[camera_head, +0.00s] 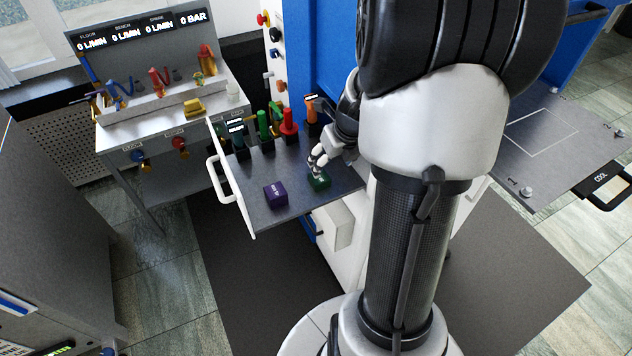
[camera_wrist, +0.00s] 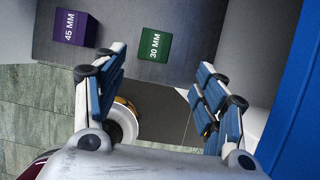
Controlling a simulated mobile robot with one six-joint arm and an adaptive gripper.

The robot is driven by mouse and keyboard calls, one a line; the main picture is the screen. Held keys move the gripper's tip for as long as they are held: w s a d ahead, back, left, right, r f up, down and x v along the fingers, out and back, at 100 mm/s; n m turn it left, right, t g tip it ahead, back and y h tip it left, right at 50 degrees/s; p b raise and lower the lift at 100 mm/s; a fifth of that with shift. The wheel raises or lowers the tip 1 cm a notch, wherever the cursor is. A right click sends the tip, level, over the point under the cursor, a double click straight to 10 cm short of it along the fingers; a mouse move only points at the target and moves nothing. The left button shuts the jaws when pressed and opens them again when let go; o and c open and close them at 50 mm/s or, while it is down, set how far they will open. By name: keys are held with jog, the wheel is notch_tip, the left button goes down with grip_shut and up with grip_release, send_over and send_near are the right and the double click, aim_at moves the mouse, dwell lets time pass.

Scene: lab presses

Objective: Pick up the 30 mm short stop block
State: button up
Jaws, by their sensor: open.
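The 30 mm stop block is a green cube (camera_wrist: 154,45) marked "30 MM". In the wrist view it lies ahead of my gripper (camera_wrist: 165,75), roughly centred between the two open fingers and beyond their tips. In the head view the green block (camera_head: 319,182) sits on the grey drawer tray (camera_head: 256,205), near its front right. My gripper (camera_head: 317,165) is just above and behind it there, and its fingers hide part of the block's top. I cannot tell whether they touch it. The gripper is open and empty.
A purple block (camera_head: 276,194) marked "45 MM" in the wrist view (camera_wrist: 76,27) sits left of the green one. Green and red handled tools (camera_head: 288,122) stand at the tray's back. A blue cabinet wall (camera_wrist: 297,110) rises close on the right in the wrist view.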

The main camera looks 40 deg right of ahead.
jog(key=b, duration=0.2)
send_over(321, 178)
jog(key=s, duration=0.2)
notch_tip(321, 178, down, 4)
jog(key=shift+d+f, duration=0.1)
jog(key=shift+f, duration=0.15)
jog(key=b+x, duration=0.1)
jog(key=x, duration=0.1)
jog(key=b+x, duration=0.2)
jog(key=x, duration=0.1)
jog(key=shift+w+a+f, duration=0.15)
jog(key=shift+a, duration=0.2)
jog(key=shift+c, duration=0.4)
jog(key=c, duration=1.2)
